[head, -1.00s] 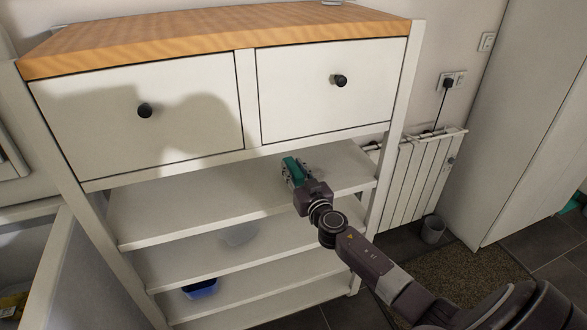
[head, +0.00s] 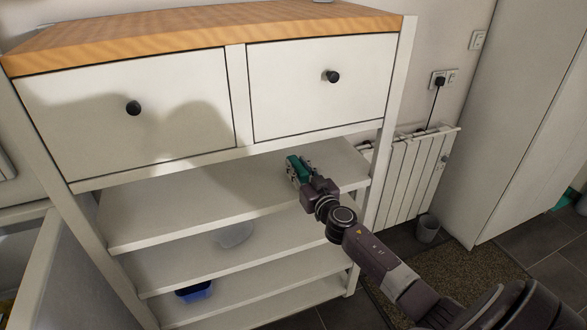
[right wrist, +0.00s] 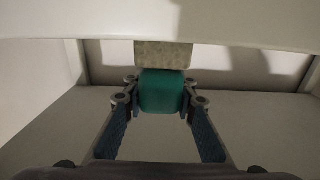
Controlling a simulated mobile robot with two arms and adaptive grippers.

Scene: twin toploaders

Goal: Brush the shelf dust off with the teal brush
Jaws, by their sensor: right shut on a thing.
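The teal brush (head: 297,170) is held at the top shelf (head: 190,206) of the white unit, below the drawers. In the right wrist view the teal brush handle (right wrist: 163,92) sits between my fingers, with a pale bristle block (right wrist: 163,54) beyond it. My right gripper (head: 299,173) is shut on the brush; in the right wrist view the gripper (right wrist: 163,95) has a finger on each side of the handle. I cannot tell whether the bristles touch the shelf. No distinct dust can be made out. My left gripper is not in view.
Two drawers with black knobs (head: 134,108) (head: 333,76) overhang the shelf. Lower shelves hold a translucent bowl (head: 234,235) and a blue container (head: 194,291). The unit's right post (head: 388,115) stands near my arm. A radiator (head: 410,180) and a grey bin (head: 427,228) are to the right.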

